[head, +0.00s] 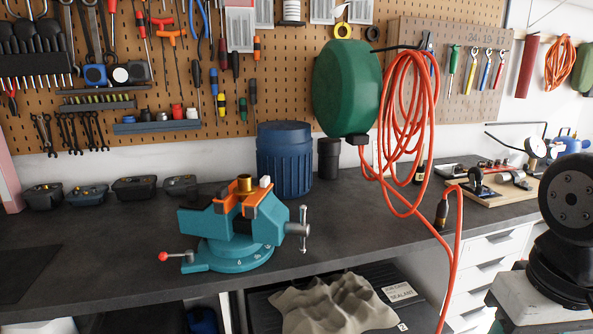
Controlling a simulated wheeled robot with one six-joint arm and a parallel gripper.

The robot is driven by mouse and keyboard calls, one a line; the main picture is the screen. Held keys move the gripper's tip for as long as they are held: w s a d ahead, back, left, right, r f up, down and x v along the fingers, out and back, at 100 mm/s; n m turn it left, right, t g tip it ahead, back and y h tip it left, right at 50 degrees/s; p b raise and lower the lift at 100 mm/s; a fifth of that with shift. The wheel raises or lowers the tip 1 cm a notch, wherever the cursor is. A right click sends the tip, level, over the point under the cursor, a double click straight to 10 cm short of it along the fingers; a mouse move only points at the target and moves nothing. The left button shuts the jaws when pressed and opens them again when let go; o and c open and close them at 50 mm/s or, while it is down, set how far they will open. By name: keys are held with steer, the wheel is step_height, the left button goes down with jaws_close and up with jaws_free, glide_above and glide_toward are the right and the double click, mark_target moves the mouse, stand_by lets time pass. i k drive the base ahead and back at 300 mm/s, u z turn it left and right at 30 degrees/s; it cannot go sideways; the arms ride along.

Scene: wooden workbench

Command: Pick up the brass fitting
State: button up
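The brass fitting (244,183) is a small, short gold-coloured cylinder. It stands upright at the top of the teal bench vise (228,252), between or on the orange jaw pads; its lower part is hidden by the vise. A small white block (265,182) sits just to its right on the orange pads. My gripper is not in view; only a dark part of my arm shows at the right edge, well away from the vise.
A blue ribbed bin (285,160) stands close behind the vise. A green reel (347,88) and orange hose (412,110) hang to the right, with hose crossing the bench edge. Small dark bins (142,187) line the back left. The bench front left is clear.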

mark_target(245, 188)
steer(key=z, duration=1.45)
steer(key=i, duration=1.35)
steer(key=u, duration=2.65)
